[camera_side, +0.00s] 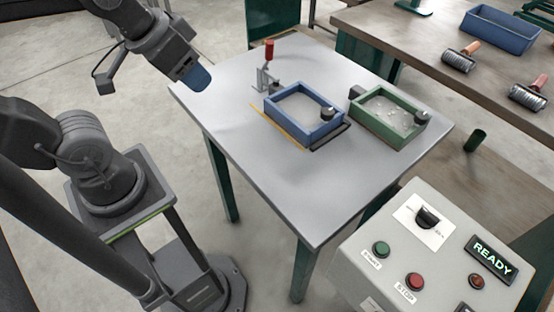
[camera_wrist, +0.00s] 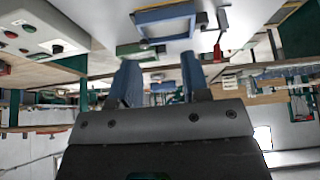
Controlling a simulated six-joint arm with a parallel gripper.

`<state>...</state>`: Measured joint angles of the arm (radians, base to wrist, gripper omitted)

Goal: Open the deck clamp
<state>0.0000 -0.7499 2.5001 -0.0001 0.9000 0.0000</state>
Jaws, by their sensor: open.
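The deck clamp (camera_side: 264,79) is a small grey metal toggle clamp with a red handle grip (camera_side: 269,50). It stands on the grey table (camera_side: 270,185) by the back left corner of a blue frame (camera_side: 292,128). Its handle points up; I cannot tell whether the clamp presses on the frame. The red handle also shows in the wrist view (camera_wrist: 218,52), right of the fingers. My gripper (camera_side: 197,78) is in the air over the table's left corner, left of the clamp and apart from it. In the wrist view its two blue fingers (camera_wrist: 160,80) are spread and empty.
A green frame (camera_side: 372,126) with pale contents sits right of the blue one; each carries a dark knob. A control box (camera_side: 440,245) reading READY stands in front. A wooden bench (camera_side: 440,40) behind holds a blue bin (camera_side: 500,32) and rollers. The table's front is clear.

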